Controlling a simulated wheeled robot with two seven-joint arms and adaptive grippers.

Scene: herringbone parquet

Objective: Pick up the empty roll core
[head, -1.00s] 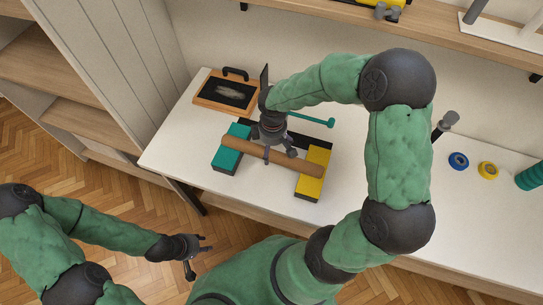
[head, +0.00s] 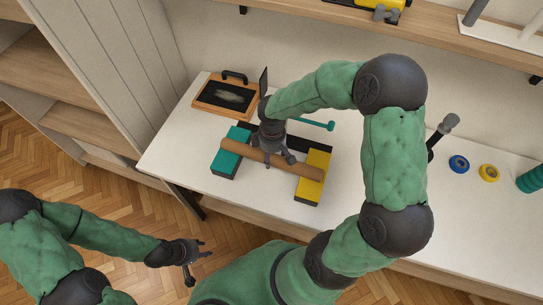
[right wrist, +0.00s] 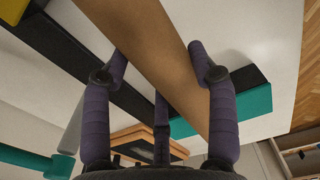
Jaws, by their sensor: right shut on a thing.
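The empty roll core (head: 303,169) is a plain brown tube. It lies across a teal block (head: 228,160) at its left end and a yellow block (head: 312,184) at its right end; I cannot tell whether it touches them. My right gripper (head: 279,161) comes down from above and is shut on the core near its middle. In the right wrist view the core (right wrist: 160,50) runs between the purple-grey fingers, with the teal block (right wrist: 255,103) beyond. My left gripper (head: 200,262) is away from the table, empty, its fingers apart.
A teal rod (head: 318,124) is behind the core. Blue (head: 459,164) and yellow (head: 489,173) rings lie on the right, near a dark upright tool (head: 442,132). A shelf (head: 330,15) overhangs the back.

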